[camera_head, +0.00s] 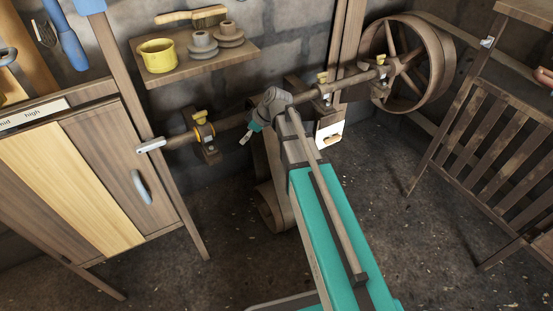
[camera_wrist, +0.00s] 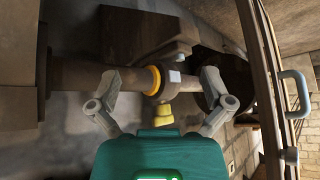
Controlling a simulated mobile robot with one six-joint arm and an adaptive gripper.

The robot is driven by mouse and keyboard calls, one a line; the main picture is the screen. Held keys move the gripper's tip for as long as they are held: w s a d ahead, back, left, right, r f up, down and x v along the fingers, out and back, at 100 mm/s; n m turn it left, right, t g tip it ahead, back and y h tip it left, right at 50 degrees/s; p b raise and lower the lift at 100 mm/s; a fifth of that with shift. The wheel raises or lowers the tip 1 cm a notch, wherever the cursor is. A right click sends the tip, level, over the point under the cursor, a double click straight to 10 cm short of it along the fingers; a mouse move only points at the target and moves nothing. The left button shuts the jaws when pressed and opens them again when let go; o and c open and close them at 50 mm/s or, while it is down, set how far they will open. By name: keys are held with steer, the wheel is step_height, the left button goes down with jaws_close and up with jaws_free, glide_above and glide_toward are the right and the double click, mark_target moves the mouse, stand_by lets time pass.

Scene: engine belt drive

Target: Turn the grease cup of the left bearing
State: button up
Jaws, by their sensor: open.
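The left bearing (camera_head: 211,152) sits on the brown shaft near the wall and carries a yellow ring. Its yellow grease cup (camera_head: 200,117) stands on top. My gripper (camera_head: 245,138) is small in the head view, to the right of this bearing and apart from it. In the wrist view my gripper (camera_wrist: 158,90) is open and empty, with a finger on each side. The yellow grease cup (camera_wrist: 162,115) shows between the fingers, just beyond the teal gripper body, with the bearing (camera_wrist: 172,78) behind it. I see no finger touching the cup.
Two more bearings with yellow cups (camera_head: 322,77) (camera_head: 381,59) sit farther right on the shaft, by a large spoked wheel (camera_head: 437,65). A shelf (camera_head: 190,63) with a yellow mug (camera_head: 158,55) hangs above. A wooden cabinet (camera_head: 90,180) stands left, a slatted guard (camera_head: 490,140) right.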

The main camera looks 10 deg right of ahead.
steer(key=s+d+f+m+t+h+b, duration=0.2)
steer(key=s+d+f+m+h+b, duration=0.2)
steer(key=s+d+h, duration=0.4)
steer(key=shift+d+f+t+h, duration=0.15)
steer(key=shift+f+t+h, duration=0.15)
steer(key=shift+f+h, duration=0.25)
stand_by(0.4)
stand_by(0.5)
steer(key=s+f+m+g+y, duration=0.25)
steer(key=s+m+g, duration=0.25)
steer(key=s+m, duration=0.5)
step_height(320, 180, up, 34)
steer(key=s+n+p, duration=0.1)
steer(key=n+p, duration=0.1)
steer(key=p, duration=3.1)
steer(key=shift+s+p, duration=0.25)
steer(key=shift+p, duration=0.1)
